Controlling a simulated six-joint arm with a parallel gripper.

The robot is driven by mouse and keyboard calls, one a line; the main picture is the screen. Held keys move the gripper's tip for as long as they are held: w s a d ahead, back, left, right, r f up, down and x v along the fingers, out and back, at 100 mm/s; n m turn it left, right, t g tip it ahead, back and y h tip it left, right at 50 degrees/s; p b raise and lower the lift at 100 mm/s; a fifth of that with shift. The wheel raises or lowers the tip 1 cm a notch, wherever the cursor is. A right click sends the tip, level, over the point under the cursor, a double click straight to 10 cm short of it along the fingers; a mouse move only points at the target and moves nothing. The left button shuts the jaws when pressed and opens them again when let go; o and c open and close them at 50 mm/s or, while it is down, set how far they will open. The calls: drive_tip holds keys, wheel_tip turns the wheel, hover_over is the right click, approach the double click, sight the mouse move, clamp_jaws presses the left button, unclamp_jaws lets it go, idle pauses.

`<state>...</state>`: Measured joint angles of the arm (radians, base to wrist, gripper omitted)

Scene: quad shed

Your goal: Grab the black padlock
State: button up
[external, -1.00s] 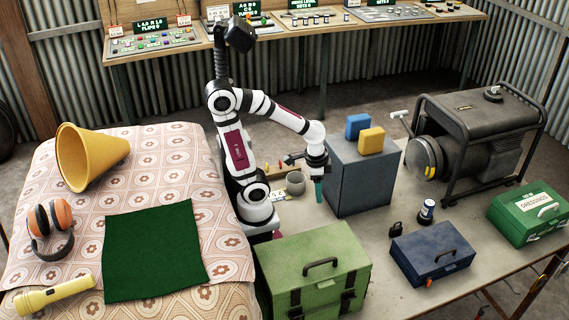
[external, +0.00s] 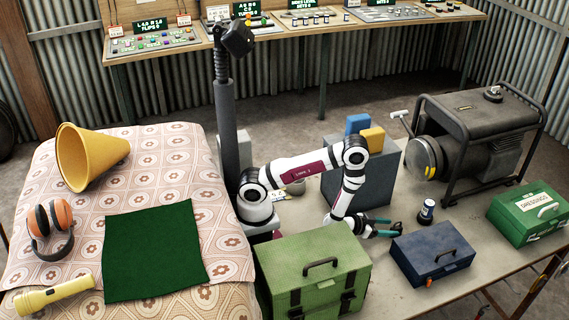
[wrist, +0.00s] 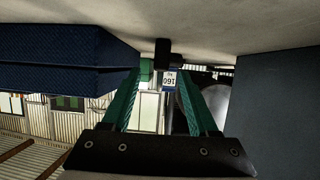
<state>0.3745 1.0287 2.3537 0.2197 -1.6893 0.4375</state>
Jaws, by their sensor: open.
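The black padlock (wrist: 162,48) shows in the wrist view as a small dark shape just beyond my fingertips, close to the table surface, which appears at the top of that view. My gripper (external: 394,227) is open and low over the table, its green fingers pointing right toward the padlock's place. In the wrist view the gripper (wrist: 165,76) has its two fingers apart with nothing clearly held between them. In the external view the padlock is mostly hidden by the fingers, so I cannot tell whether they touch it.
A dark blue toolbox (external: 432,253) stands close in front of the gripper. A small labelled canister (external: 426,211) is just beyond the fingertips. A grey block (external: 375,180) stands behind my wrist, and a green case (external: 315,268) is at the left. A generator (external: 480,140) is further back.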

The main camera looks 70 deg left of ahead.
sight(393, 227)
drive_tip(key=x, duration=0.4)
clamp_jaws()
drive_tip(key=shift+r, duration=0.1)
